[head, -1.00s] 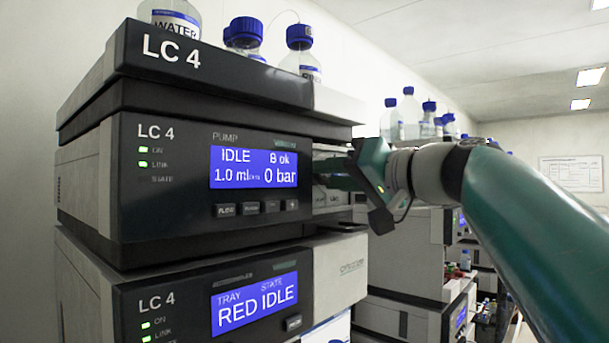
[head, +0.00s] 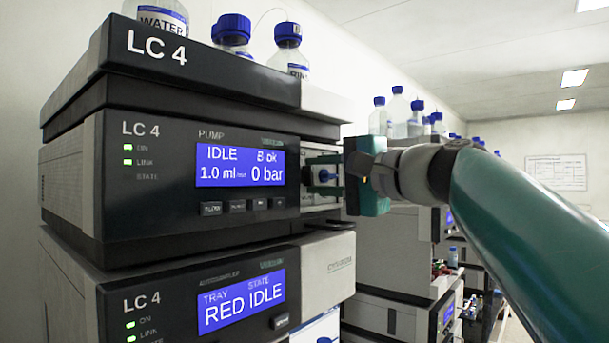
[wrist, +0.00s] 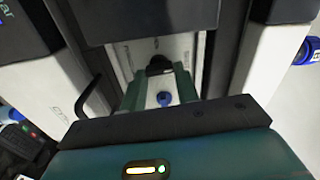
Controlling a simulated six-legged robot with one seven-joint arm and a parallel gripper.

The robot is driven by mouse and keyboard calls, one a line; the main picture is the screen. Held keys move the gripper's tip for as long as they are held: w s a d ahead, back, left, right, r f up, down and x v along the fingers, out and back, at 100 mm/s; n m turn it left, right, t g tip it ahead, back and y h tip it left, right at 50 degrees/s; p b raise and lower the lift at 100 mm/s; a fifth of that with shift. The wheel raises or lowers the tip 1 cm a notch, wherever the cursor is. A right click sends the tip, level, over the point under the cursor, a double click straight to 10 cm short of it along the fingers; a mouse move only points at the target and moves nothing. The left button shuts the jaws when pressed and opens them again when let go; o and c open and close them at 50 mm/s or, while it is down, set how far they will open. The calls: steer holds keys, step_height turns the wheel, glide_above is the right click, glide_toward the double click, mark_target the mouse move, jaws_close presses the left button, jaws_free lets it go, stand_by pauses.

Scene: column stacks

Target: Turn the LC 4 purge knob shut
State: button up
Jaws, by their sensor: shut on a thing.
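The LC 4 pump module (head: 150,190) has a dark front with a blue screen (head: 240,165) reading IDLE, B ok, 1.0 ml and 0 bar. The contact faces of the fingers are partly hidden.
The tray module (head: 245,300), reading RED IDLE, stands below the pump. Bottles with blue caps (head: 288,45) stand on top of the stack. Another stack with bottles (head: 398,112) stands behind my arm.

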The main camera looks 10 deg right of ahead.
steer(key=shift+m, duration=0.6)
steer(key=o, duration=1)
steer(key=shift+w+a, duration=0.1)
steer(key=v, duration=1.4)
